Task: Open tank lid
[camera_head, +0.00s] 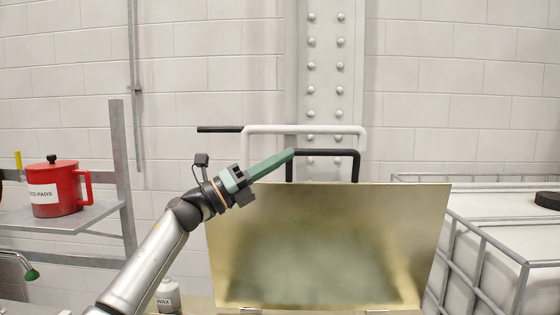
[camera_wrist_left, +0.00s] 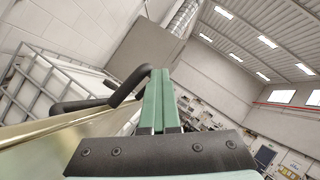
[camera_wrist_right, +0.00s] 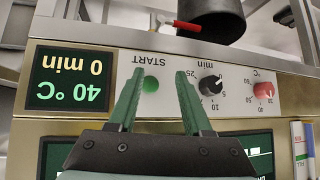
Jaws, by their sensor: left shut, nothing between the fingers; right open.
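The tank lid (camera_head: 330,240) is a brass-coloured panel that stands raised, tilted up, with hinges at its lower edge. A black bar handle (camera_head: 330,152) rises above its top edge. My left gripper (camera_head: 291,152) is shut and empty, its green fingertips at the left end of that handle. In the left wrist view the fingers (camera_wrist_left: 160,75) are together, with the black handle (camera_wrist_left: 128,88) right beside them; I cannot tell if they touch. The lid's edge (camera_wrist_left: 60,125) runs at lower left. My right gripper (camera_wrist_right: 155,85) is open and empty in front of a control panel.
The control panel (camera_wrist_right: 235,65) has a green START button (camera_wrist_right: 151,84), a black knob (camera_wrist_right: 211,85), a red knob (camera_wrist_right: 263,91) and a display (camera_wrist_right: 69,78). A red pot (camera_head: 55,188) stands on a left shelf. A caged white tank (camera_head: 490,230) is at right.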

